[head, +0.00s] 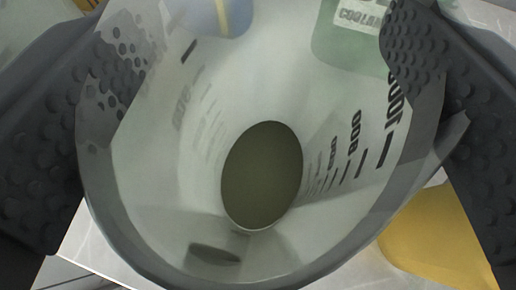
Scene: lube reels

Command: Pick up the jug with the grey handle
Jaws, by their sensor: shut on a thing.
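A translucent, pale jug (330,100) with a grey edge fills the middle of the head view. Black scale marks and numbers run along its walls, and a dark oval (262,175) shows at its far end. My gripper (265,50) has one dark, studded finger on each side of the jug and is shut on it. A grey pointed part (452,135) sticks out on the right by the right finger. I cannot make out a handle clearly.
A yellow object (440,235) lies at the lower right, on or beside a pale surface (85,245). A blue and yellow shape (213,15) shows at the top.

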